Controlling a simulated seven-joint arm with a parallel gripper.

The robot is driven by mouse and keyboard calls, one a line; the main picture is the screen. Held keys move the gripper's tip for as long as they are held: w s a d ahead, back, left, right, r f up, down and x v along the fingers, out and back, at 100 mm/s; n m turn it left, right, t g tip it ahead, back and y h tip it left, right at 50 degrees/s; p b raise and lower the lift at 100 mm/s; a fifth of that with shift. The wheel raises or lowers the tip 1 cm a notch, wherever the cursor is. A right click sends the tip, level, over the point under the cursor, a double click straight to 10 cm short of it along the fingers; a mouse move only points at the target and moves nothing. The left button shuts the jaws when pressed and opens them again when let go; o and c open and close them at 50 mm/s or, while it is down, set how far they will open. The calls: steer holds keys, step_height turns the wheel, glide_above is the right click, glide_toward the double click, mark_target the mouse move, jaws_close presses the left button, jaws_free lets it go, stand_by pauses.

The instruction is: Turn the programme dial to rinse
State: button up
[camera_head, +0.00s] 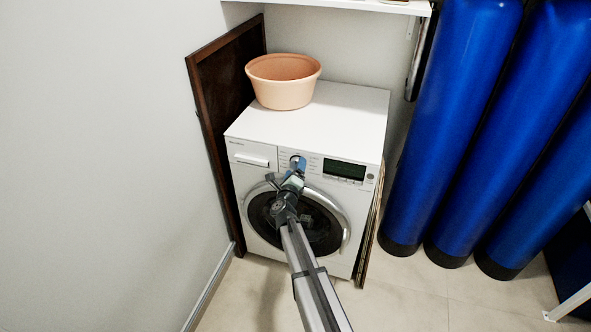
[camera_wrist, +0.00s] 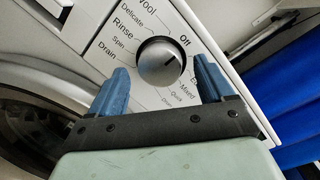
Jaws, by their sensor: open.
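The programme dial (camera_wrist: 158,66) is a round silver-grey knob on the washing machine's white front panel. A short dark mark on its face lies toward the right, on the Off side; the exact setting is hard to read. The Rinse label (camera_wrist: 123,28) is up and left of the dial, between Delicate and Spin. My gripper (camera_wrist: 162,65) is open, its two blue fingers on either side of the dial, with gaps showing and no clear contact. In the head view my gripper (camera_head: 297,165) is at the panel of the washing machine (camera_head: 345,120) and largely hides the dial.
A peach-coloured tub (camera_head: 284,88) stands on the machine's top. A dark display (camera_head: 345,170) is right of the dial, and the round door (camera_head: 325,230) is below. A brown board (camera_head: 215,90) stands left; tall blue cylinders (camera_head: 455,110) stand right. Floor in front is open.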

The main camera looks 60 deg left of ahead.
steer(key=shift+w+a, duration=0.3)
steer(key=shift+a, duration=0.1)
steer(key=shift+c, duration=0.3)
steer(key=c, duration=1)
